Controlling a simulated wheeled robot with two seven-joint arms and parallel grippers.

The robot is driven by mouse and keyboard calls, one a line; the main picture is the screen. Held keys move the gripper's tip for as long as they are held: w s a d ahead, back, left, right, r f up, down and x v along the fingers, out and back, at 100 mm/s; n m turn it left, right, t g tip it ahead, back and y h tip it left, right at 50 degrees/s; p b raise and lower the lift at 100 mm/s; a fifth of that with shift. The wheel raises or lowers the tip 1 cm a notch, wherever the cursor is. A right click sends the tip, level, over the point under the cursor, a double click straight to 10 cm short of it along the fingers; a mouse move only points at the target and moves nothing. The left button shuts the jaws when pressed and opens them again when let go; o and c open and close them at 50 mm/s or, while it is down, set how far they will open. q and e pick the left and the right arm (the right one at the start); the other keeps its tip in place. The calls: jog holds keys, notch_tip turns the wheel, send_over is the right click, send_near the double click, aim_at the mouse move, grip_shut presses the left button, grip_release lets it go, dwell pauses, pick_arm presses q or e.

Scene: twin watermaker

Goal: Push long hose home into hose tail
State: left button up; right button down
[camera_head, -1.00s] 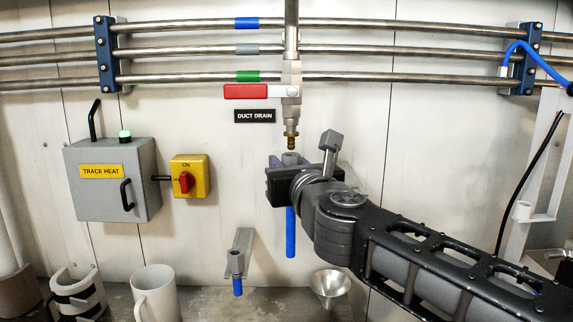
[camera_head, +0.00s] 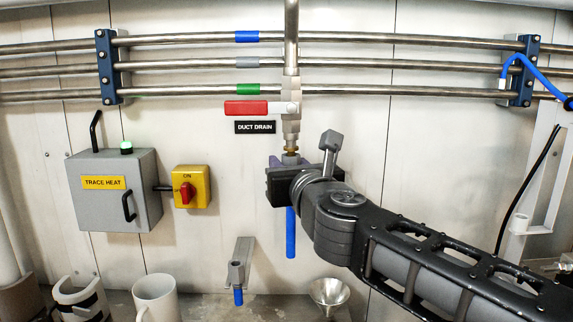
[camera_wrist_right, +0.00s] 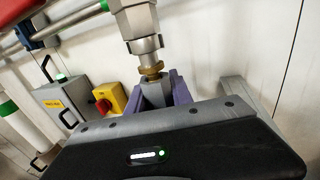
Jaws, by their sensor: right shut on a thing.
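The long hose (camera_head: 291,232) is blue and hangs upright below my right gripper (camera_head: 289,166). Its upper end has a grey cuff (camera_wrist_right: 153,94), which sits between the purple finger pads. My right gripper is shut on it. The brass hose tail (camera_head: 291,151) points down from the drain valve, directly above the gripper. It also shows in the right wrist view (camera_wrist_right: 152,72), where the cuff's top meets its lower end. How far the tail is inside the cuff is hard to tell. My left gripper is not in view.
A red valve handle (camera_head: 246,108) sits just above and left of the tail. A funnel (camera_head: 329,292) and a white mug (camera_head: 155,297) are lower down. Pipes (camera_head: 190,66) cross the wall.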

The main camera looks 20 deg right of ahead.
jog(key=shift+r, duration=0.45)
jog(key=c, duration=1.1)
grip_release()
jog(key=shift+f, duration=0.1)
jog(key=shift+o, duration=0.2)
jog(key=s, duration=0.7)
jog(key=shift+s+p, duration=0.4)
